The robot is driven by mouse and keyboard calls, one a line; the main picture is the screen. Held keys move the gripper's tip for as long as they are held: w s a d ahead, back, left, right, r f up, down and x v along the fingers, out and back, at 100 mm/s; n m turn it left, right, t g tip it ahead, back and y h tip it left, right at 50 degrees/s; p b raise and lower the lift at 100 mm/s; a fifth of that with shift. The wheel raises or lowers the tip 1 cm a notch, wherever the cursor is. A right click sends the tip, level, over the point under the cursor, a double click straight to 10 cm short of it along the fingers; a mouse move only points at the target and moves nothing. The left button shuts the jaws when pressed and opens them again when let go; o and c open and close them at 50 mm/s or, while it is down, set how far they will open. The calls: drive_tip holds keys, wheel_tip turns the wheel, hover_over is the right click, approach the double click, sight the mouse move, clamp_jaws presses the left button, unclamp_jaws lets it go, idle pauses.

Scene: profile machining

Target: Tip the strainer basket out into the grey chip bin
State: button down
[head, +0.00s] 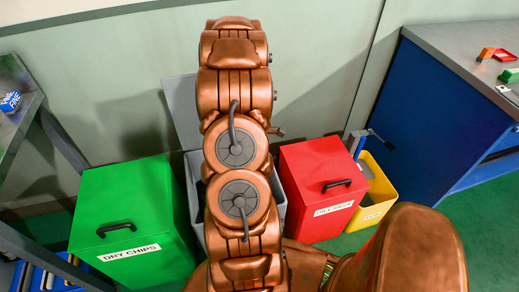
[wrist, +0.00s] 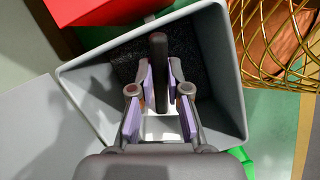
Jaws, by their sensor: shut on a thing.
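In the wrist view my gripper (wrist: 160,82) has its purple-padded fingers closed on an upright dark bar (wrist: 159,52), which looks like the strainer basket's handle. It is over the open mouth of the grey chip bin (wrist: 232,95). Dark speckled material (wrist: 128,65) shows below the fingers; I cannot tell if it is chips in the bin or part of the basket. The rest of the basket is hidden. In the head view the grey bin (head: 194,180) stands between the green and red bins, its lid (head: 182,108) raised. My arm hides most of it and my gripper there.
The green DRY CHIPS bin (head: 125,215) and red bin (head: 318,180) have shut lids. A yellow bin (head: 376,195) stands right of the red one. A blue cabinet (head: 430,110) is at right, a bench (head: 20,130) at left. Gold wirework (wrist: 262,70) is near the gripper's right.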

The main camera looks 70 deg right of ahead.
drive_tip(key=shift+s+d+f+t, duration=0.1)
drive_tip(key=shift+s+f+t, duration=0.15)
drive_tip(key=shift+f+t, duration=0.15)
drive_tip(key=shift+p, duration=0.3)
drive_tip(key=shift+s+f+t+y+p, duration=0.25)
drive_tip(key=shift+t+y+p, duration=0.05)
drive_tip(key=shift+p, duration=0.1)
drive_tip(key=shift+s+f+t+p, duration=0.2)
drive_tip(key=shift+f+t+p, duration=0.45)
drive_tip(key=shift+p, duration=0.1)
drive_tip(key=shift+d+f+t+y+p, duration=0.15)
drive_tip(key=shift+f+t+y+p, duration=0.15)
drive_tip(key=shift+f+t+p, duration=0.35)
drive_tip(key=shift+r+p, duration=0.4)
drive_tip(key=shift+r, duration=1.5)
